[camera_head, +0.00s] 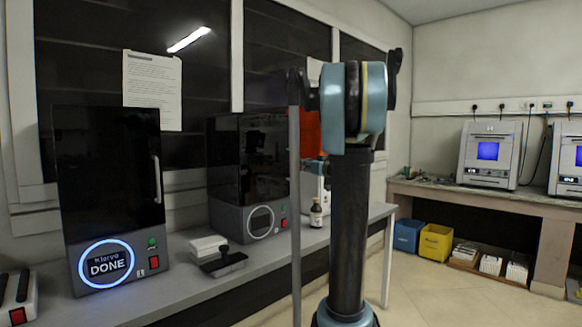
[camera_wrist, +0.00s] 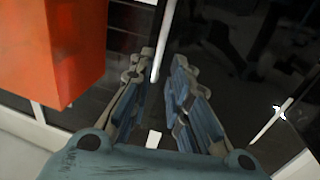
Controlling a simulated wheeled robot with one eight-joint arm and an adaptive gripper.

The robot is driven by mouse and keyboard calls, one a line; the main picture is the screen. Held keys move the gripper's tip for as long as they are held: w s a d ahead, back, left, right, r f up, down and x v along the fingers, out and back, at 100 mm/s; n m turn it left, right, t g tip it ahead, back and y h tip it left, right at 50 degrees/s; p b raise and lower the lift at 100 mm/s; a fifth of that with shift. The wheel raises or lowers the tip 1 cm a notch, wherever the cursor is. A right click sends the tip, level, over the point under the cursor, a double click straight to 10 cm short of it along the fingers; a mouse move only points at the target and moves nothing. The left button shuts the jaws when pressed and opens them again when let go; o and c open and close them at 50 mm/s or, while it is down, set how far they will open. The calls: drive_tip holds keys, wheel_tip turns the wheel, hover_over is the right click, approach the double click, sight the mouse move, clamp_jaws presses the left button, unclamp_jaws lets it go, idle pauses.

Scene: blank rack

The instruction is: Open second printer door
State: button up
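The second printer (camera_head: 238,165) stands on the bench in the head view, with a dark glossy front and a grey base with a round display. Its door looks closed; its right edge is partly hidden by my arm. In the wrist view, a dark glossy panel (camera_wrist: 235,50) fills the right side. A thin pale bar (camera_wrist: 166,40), looking like a door handle, runs between the fingertips of my gripper (camera_wrist: 165,65). The fingers are apart, with the bar close to the left finger; I cannot tell whether they touch.
Another printer (camera_head: 108,190) with a lit DONE ring stands at the left. An orange box-like part (camera_wrist: 60,50) is close to my gripper's left. A small bottle (camera_head: 316,213) and a black-handled tool (camera_head: 224,262) lie or stand on the bench (camera_head: 190,290).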

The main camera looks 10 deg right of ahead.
hover_over(292, 179)
drive_tip(key=shift+w, duration=0.3)
clamp_jaws()
